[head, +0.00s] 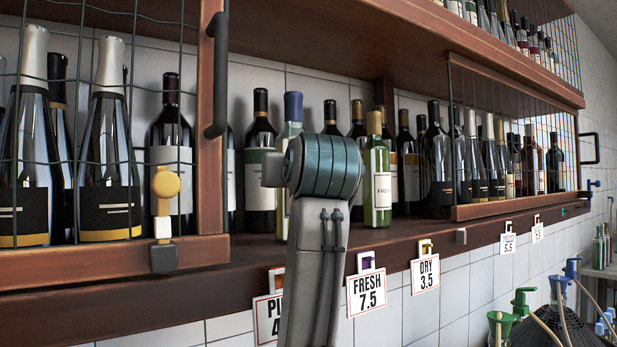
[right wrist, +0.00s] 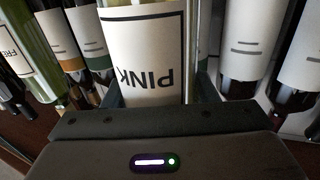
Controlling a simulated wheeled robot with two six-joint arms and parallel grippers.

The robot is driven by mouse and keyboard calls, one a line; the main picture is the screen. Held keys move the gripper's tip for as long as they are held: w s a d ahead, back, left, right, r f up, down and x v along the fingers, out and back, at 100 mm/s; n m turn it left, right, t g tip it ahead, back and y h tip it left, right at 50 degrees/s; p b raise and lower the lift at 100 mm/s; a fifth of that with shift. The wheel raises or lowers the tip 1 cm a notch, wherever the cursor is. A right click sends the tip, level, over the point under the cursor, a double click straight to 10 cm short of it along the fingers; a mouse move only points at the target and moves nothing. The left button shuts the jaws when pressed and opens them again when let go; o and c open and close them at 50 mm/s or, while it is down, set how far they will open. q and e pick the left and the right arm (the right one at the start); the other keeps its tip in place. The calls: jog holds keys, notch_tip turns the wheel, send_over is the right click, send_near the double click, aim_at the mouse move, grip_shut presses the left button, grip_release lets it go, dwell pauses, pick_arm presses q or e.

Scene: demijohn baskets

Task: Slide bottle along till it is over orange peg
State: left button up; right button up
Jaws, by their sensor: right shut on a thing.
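The bottle with a blue cap (head: 293,106) stands upright on the open shelf, partly hidden behind my right arm. In the right wrist view the PINK label of the bottle (right wrist: 143,38) appears upside down between the fingers. My right gripper (right wrist: 160,88) is shut on it, with one finger on each side. A red-orange peg (head: 277,279) shows at the shelf edge by the "PI…" tag, below and slightly left of the bottle. A yellow-orange peg (head: 426,247) shows above the DRY tag, farther right. My left gripper is out of view.
The green FRESH bottle (head: 378,175) stands just right of the held bottle, above the purple peg (head: 367,262). Dark bottles (head: 260,165) stand behind. Wire-grille doors (head: 215,130) bound the opening on the left. The front strip of shelf (head: 258,250) is clear.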

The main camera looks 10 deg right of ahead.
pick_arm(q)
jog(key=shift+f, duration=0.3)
pick_arm(e)
jog(key=shift+a, duration=0.4)
jog(key=shift+s+a+r+b, duration=0.1)
jog(key=shift+s+a+b, duration=0.05)
jog(key=shift+a+b, duration=0.35)
jog(key=shift+s+a+b, duration=0.15)
jog(key=shift+a+b, duration=0.3)
jog(key=shift+b, duration=0.05)
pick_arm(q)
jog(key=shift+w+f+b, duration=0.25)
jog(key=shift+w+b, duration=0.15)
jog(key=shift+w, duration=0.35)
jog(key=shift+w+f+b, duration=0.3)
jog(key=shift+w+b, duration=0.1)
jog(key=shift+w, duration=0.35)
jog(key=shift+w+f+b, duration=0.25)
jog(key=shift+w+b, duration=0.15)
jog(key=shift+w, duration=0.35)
pick_arm(e)
jog(key=shift+a, duration=0.5)
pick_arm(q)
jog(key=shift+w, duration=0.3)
pick_arm(e)
jog(key=shift+a, duration=0.2)
